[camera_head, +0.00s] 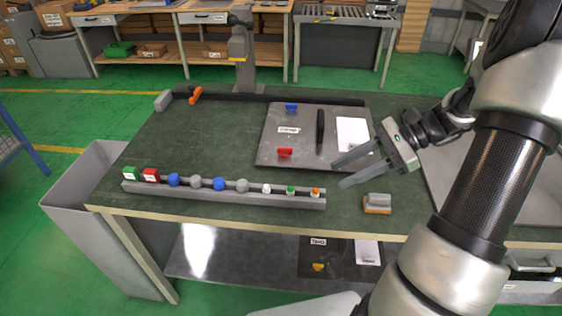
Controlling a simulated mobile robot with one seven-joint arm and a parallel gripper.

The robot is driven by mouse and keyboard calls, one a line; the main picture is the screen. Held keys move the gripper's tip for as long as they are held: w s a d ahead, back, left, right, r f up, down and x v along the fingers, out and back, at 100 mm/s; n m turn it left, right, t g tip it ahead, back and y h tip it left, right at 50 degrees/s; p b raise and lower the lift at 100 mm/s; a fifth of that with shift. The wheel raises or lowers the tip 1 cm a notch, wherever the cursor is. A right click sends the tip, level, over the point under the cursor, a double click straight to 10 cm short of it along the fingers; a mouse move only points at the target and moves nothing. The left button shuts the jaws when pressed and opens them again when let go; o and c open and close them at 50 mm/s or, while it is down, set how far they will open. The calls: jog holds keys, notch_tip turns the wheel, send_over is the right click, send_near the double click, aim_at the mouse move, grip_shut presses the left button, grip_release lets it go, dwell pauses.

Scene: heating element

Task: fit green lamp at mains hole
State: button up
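A small white lamp with a green top (290,190) stands upright in the long grey rack (215,195) at the table's front, between a white one and an orange one. A flat grey panel (268,140) lies at the middle of the table, carrying red and blue parts, a black handle and white labels. I cannot make out which hole is marked mains. My gripper (338,173) is open and empty, its two fingers apart, above the panel's front right corner. It is to the right of and above the green lamp, not touching it. The fingers hide a little of the panel's corner.
The rack also holds a green block (131,173), a red block (151,175) and several blue and grey knobs. A small grey and wood block (377,203) lies right of the rack. A grey bin (80,205) stands left of the table.

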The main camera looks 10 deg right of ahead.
jog(key=d+f+m+t+y, duration=0.2)
jog(key=d+f+m+t, duration=0.15)
jog(key=d, duration=0.25)
jog(key=b, duration=0.2)
send_near(294, 189)
jog(key=shift+w+a+f+g, duration=0.1)
jog(key=shift+w+a+g, duration=0.1)
jog(key=shift+a, duration=0.35)
jog(key=shift+w+a+g, duration=0.15)
jog(key=shift+a, duration=0.45)
jog(key=x, duration=0.5)
jog(key=shift+w+a+f, duration=0.1)
jog(key=shift+w+a, duration=0.1)
jog(key=shift+w, duration=0.05)
grip_shut()
